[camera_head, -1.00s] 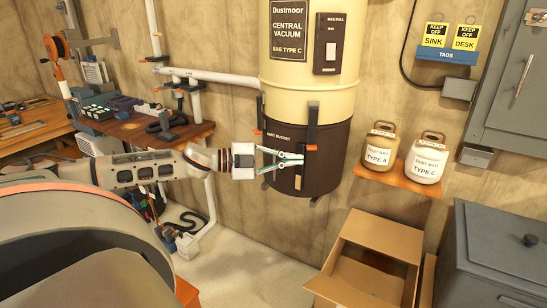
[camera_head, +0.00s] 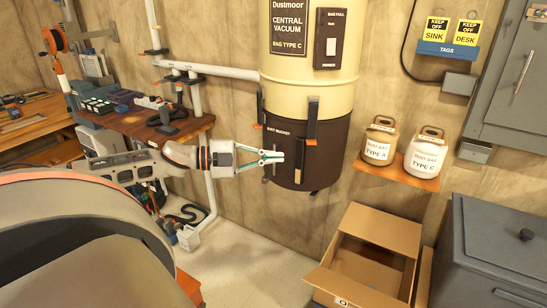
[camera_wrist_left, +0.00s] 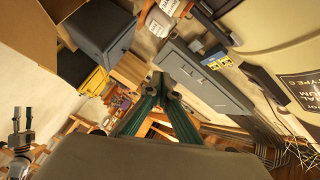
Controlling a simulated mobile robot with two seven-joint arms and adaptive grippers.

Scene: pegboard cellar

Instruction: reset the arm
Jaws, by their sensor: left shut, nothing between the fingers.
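My left gripper (camera_head: 281,156) is shut and empty, its fingertips in front of the left part of the dark dirt bucket (camera_head: 325,160). I cannot tell whether they touch it. The bucket sits under the cream central vacuum body (camera_head: 305,85), labelled bag type C. A dark latch (camera_head: 311,122) with an orange tab spans the seam; another latch (camera_head: 259,108) is at the left edge. In the left wrist view the closed left fingers (camera_wrist_left: 165,84) point toward a grey cabinet. My right gripper (camera_wrist_left: 22,113) shows small at the left there, its fingers apart.
A wooden shelf (camera_head: 400,175) holds dust bags type A (camera_head: 379,140) and type C (camera_head: 425,152). An open cardboard box (camera_head: 375,238) stands below, beside a grey bin (camera_head: 500,250). A workbench (camera_head: 150,133) and white pipes (camera_head: 225,73) are at the left. Some floor is clear.

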